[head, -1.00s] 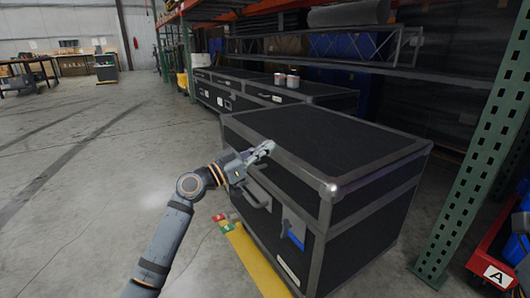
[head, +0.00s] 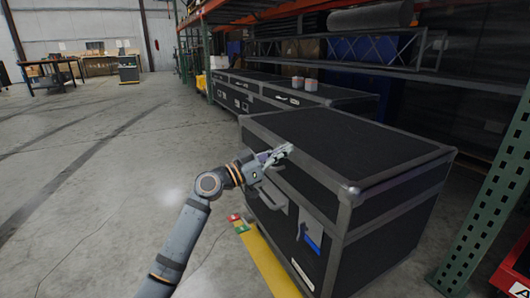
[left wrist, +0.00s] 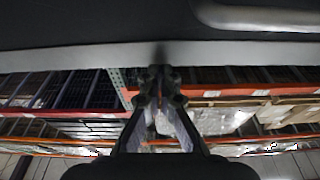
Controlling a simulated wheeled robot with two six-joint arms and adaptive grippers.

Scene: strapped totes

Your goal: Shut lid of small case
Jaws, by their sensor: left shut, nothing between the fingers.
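The black case (head: 340,150) with grey metal edges stands on the floor at the centre right of the head view. Its lid (head: 350,140) lies flat on top and looks closed. A handle (head: 272,194) and a blue label (head: 312,240) are on its front side. My left gripper (head: 287,150) is shut and empty at the lid's front edge, above the handle. I cannot tell whether it touches. In the left wrist view the shut fingers (left wrist: 160,80) point at the case's grey edge (left wrist: 90,58), with a handle (left wrist: 260,16) at upper right. My right gripper is out of view.
More black cases (head: 285,90) stand behind, with small cans (head: 304,83) on top. A green rack post (head: 490,200) rises close on the right. Yellow floor tape (head: 268,265) runs along the case's front.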

